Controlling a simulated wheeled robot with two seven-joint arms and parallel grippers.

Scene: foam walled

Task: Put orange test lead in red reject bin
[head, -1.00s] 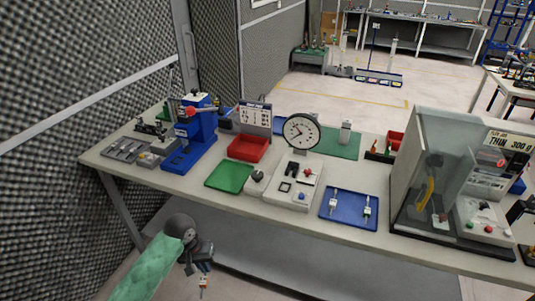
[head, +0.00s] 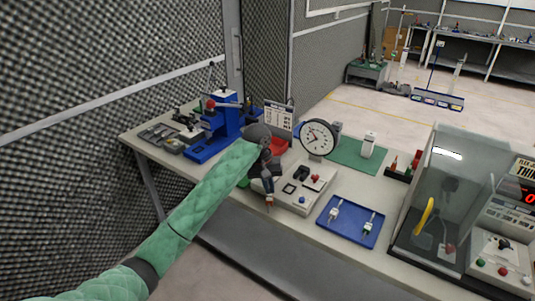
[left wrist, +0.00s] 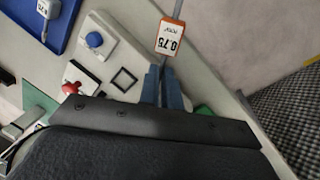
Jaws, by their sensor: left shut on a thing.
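My left gripper (head: 267,187) is over the bench's front edge, beside the white tester. It is shut on the orange test lead (head: 270,201), which hangs below the fingers. In the left wrist view the lead's orange-edged tag (left wrist: 170,37) reads 0.75 and sits just past the shut blue-grey fingers (left wrist: 162,85). The red reject bin (head: 282,145) is behind my left wrist, which hides much of it. My right gripper is not in view.
The white tester (head: 312,192) with a round dial (head: 318,138) is right of the gripper. A blue tray (head: 350,222) holds two leads. A clear-walled cabinet (head: 450,190) stands further right. A blue press (head: 217,125) stands left. A green tray (head: 244,183) is mostly hidden.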

